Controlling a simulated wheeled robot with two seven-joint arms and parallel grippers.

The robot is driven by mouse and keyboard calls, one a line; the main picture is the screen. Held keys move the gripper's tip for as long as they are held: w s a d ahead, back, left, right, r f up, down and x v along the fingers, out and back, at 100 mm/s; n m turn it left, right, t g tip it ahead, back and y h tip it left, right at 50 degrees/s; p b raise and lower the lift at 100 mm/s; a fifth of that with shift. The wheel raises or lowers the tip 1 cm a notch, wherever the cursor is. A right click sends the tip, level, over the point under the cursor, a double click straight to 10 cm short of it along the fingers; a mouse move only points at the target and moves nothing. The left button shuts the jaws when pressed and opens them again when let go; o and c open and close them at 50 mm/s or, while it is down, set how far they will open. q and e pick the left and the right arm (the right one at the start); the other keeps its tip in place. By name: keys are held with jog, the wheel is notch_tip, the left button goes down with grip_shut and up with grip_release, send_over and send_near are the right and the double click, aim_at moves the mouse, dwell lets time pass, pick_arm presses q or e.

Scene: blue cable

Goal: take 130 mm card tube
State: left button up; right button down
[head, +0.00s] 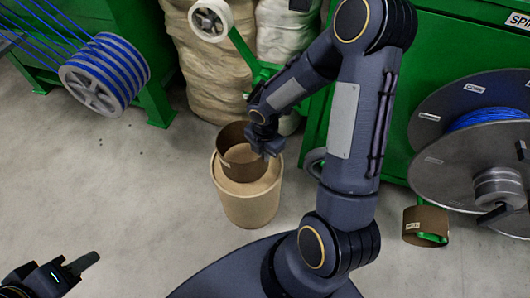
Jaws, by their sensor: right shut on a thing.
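A brown card tube (237,151) stands upright at the mouth of a beige round bin (250,208); its lower part is inside or in front of the bin's rim, I cannot tell which. My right gripper (263,146) is shut on the tube's right side wall. Its fingertips are small and partly hidden. A second brown card tube (412,222) with a small label hangs on a green bracket at the right. My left gripper (77,266) is at the bottom left corner, away from both tubes, its fingers apart and empty.
A blue-wound reel (104,74) is at upper left, a white reel (211,18) at top. Tall wrapped sacks (207,75) stand behind the bin. A large grey cable drum (450,140) and green machine (455,50) fill the right. The floor (135,190) left of the bin is clear.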

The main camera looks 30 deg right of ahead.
jog(key=shift+r+p, duration=2.4)
jog(key=shift+r, duration=0.35)
